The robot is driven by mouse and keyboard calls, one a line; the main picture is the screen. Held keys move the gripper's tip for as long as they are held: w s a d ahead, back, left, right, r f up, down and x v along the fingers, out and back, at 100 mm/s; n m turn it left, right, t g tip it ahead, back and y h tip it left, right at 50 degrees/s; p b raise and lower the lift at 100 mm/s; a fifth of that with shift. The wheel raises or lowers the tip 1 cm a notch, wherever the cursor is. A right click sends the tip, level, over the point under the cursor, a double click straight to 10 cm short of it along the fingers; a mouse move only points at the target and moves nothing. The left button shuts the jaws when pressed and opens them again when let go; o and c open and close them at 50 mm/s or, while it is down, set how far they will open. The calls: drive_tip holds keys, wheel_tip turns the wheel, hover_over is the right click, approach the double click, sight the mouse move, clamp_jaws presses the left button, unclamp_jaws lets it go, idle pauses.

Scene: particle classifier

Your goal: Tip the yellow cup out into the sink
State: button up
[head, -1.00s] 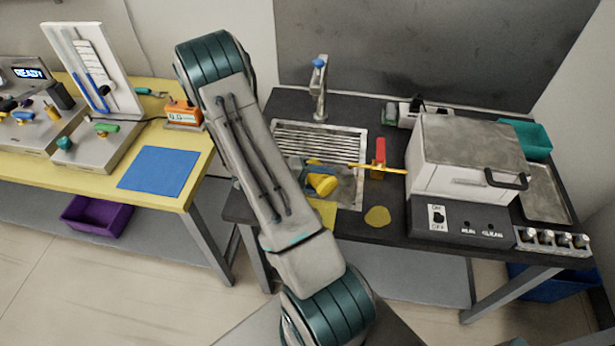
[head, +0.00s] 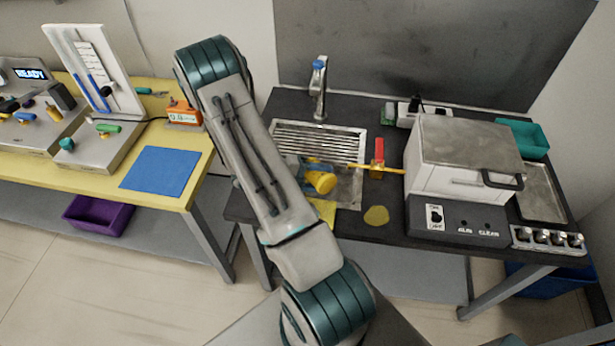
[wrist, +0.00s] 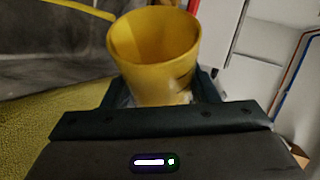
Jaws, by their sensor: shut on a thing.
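The yellow cup (head: 320,183) is held over the sink (head: 348,190), near its left front side. In the head view it lies tilted on its side, with a round end turned toward the lower right. My gripper (wrist: 160,88) is shut on the yellow cup; in the wrist view the cup (wrist: 155,62) stands between the dark fingers with its open rim facing away from the palm. The part of the inside that shows is plain yellow; its bottom is hidden.
The tap (head: 319,88) stands behind the ribbed drainer (head: 315,142). A yellow round patch (head: 376,216) lies on the dark counter in front.

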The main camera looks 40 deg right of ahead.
drive_tip(key=shift+w+r+n+g+h+p, duration=0.3)
drive_tip(key=shift+w+r+n+g+p, duration=0.4)
drive_tip(key=shift+p, duration=0.55)
idle(0.8)
drive_tip(key=shift+w+r+n+g+p, duration=0.15)
drive_tip(key=shift+n+g+p, duration=0.3)
drive_tip(key=shift+n, duration=0.35)
idle(0.5)
drive_tip(key=shift+w+d+r+n+g+h, duration=0.1)
drive_tip(key=shift+w+r+n+g+h, duration=0.1)
drive_tip(key=shift+w+n+g+h, duration=0.35)
drive_tip(key=shift+w+r+n+g+h, duration=0.1)
drive_tip(key=shift+w+r+n+h, duration=0.2)
drive_tip(key=shift+n, duration=0.45)
idle(2.3)
